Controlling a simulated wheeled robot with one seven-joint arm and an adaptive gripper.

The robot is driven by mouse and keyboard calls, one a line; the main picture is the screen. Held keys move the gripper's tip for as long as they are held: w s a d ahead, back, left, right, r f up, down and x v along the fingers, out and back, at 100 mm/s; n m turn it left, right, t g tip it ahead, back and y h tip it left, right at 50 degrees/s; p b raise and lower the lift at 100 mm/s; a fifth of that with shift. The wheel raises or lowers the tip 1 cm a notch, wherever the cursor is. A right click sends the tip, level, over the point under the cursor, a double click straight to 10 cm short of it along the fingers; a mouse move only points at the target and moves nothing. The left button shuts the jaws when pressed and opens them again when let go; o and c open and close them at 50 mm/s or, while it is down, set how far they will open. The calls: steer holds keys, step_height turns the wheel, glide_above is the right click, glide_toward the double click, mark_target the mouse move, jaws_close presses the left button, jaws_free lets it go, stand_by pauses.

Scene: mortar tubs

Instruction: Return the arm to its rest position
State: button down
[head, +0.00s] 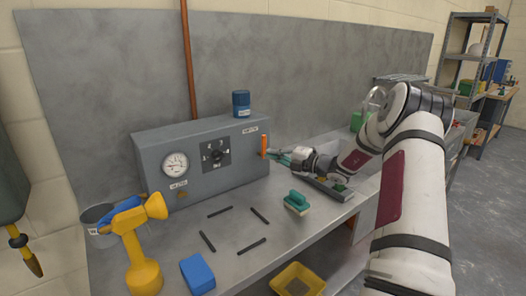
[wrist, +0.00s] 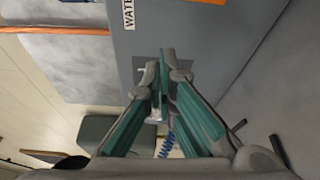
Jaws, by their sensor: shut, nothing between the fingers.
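My arm (head: 415,180) is white with dark bands and reaches in from the right. My gripper (head: 272,156) is at the right end of the grey control box (head: 220,181), its fingertips close to the orange handle (head: 264,142). Whether they touch it I cannot tell. In the wrist view the green-padded fingers of my gripper (wrist: 160,65) come together at their tips with nothing held. An orange strip (wrist: 208,2) shows at the top edge.
The bench holds a blue cup (head: 241,104) on the box, a green-handled tool (head: 297,203), several black strips (head: 259,215), a blue block (head: 197,274) and a yellow tool (head: 138,250). A yellow tub (head: 298,280) is below the front edge. A shelf (head: 473,55) stands back right.

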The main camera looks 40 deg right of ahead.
steer(key=shift+s+d, duration=0.25)
steer(key=shift+s, duration=0.4)
steer(key=s+a+r+n+g+y, duration=0.1)
steer(key=a+r+n+g+y, duration=0.15)
steer(key=a+n, duration=0.45)
steer(key=s+a+r+n+g+y, duration=0.1)
steer(key=a+r+n+g, duration=0.25)
steer(key=a, duration=0.55)
steer(key=s+a+r+n+g+h, duration=0.25)
steer(key=s+a+n+g, duration=0.25)
steer(key=s+a+n, duration=0.75)
steer(key=s+a+r+n+g+h, duration=0.1)
steer(key=s+a+n+h, duration=0.1)
steer(key=s+a+n, duration=0.35)
steer(key=s+a+r+n+g+h, duration=0.1)
steer(key=s+a+n+g, duration=0.1)
steer(key=s+n, duration=0.6)
steer(key=s+d+n+t+h, duration=0.1)
steer(key=s+d+n+h, duration=0.2)
steer(key=s+n, duration=0.9)
steer(key=shift+d+f+t+h, duration=0.15)
steer(key=shift+t+h, duration=0.25)
steer(key=shift+h, duration=0.3)
